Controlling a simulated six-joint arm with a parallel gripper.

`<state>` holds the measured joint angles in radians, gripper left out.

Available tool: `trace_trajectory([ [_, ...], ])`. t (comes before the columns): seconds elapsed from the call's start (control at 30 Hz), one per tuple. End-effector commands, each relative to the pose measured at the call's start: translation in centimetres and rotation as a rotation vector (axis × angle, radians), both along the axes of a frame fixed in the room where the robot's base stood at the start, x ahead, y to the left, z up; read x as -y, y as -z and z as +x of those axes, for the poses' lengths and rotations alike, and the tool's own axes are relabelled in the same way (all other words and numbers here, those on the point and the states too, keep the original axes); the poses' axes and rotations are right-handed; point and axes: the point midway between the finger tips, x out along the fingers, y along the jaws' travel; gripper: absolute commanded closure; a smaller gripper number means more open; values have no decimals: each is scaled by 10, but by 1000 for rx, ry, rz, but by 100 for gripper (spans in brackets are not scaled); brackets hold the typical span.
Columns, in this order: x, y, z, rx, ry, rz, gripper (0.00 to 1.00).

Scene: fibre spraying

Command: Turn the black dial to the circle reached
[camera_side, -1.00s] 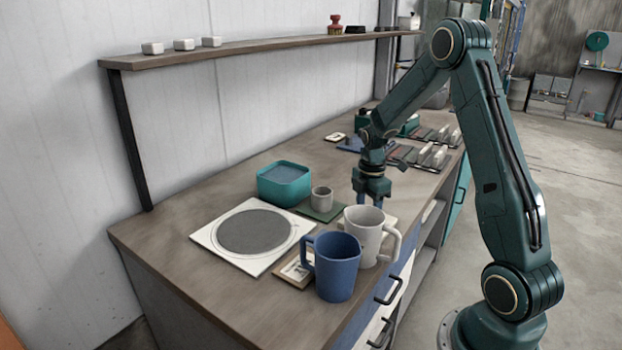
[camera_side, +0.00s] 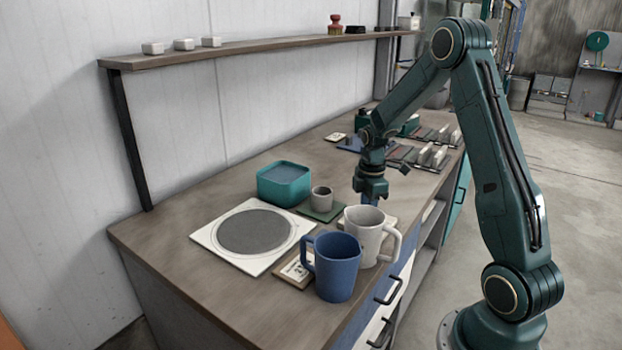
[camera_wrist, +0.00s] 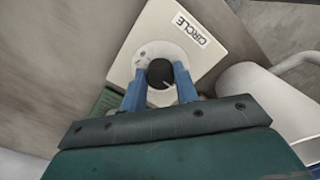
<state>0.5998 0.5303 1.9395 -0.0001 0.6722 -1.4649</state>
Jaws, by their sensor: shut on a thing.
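The black dial (camera_wrist: 160,72) sits on a pale panel (camera_wrist: 150,25) labelled "CIRCLE" in the wrist view. A pale mark shows on the dial's lower right edge. My gripper (camera_wrist: 160,78) has its two blue fingers on either side of the dial, shut on it. In the side view my gripper (camera_side: 370,198) points down behind the white mug, and the dial is hidden there. A white board (camera_side: 207,234) carries a round dark grey patch (camera_side: 254,231), with a thin ring line around it.
A white mug (camera_side: 366,236) stands close to my gripper, with a blue mug (camera_side: 338,268) in front. A teal tub (camera_side: 284,184) and a small grey cup (camera_side: 322,198) stand behind. A small card (camera_side: 294,270) lies beside the blue mug.

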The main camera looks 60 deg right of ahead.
Motion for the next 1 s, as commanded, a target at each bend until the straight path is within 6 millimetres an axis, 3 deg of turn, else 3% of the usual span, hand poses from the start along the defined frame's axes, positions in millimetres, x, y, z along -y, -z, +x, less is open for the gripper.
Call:
trace_trajectory([
  [1.0, -1, -2, -1, 1, 949, -2, 93],
])
